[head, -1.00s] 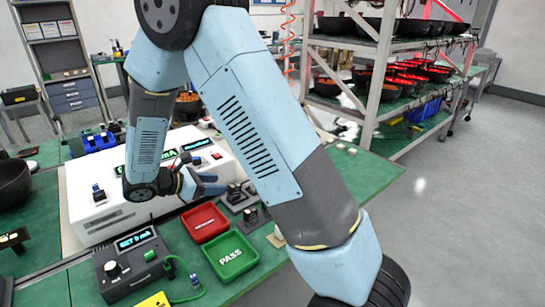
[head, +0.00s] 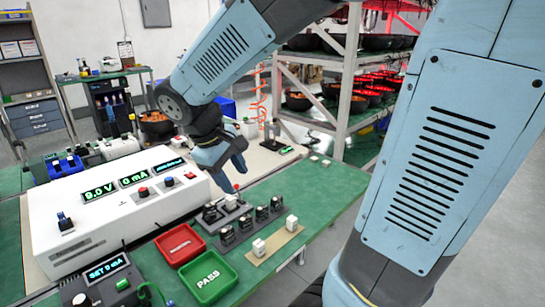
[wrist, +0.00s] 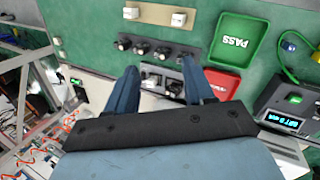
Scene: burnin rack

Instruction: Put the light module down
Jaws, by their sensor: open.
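My gripper (head: 231,180) is open, its fingers pointing down above the dark holders beside the white test unit. The wrist view shows its two blue fingers (wrist: 159,66) spread apart with nothing gripped between them. Small dark modules sit in a grey holder (head: 222,213) just below the fingertips. A small red dome (head: 236,187) shows close to the fingertips there; I take it to be the light module's lamp, but cannot tell for certain. In the wrist view small modules (wrist: 174,87) lie between and beyond the fingers. Their lower parts are hidden.
A longer holder (head: 250,225) with several dark modules and a tan strip (head: 276,247) with white blocks stand nearby. A red tray (head: 180,245) and a green PASS tray (head: 208,277) lie in front. The white test unit (head: 110,225) reads 9.0 V, 0 mA.

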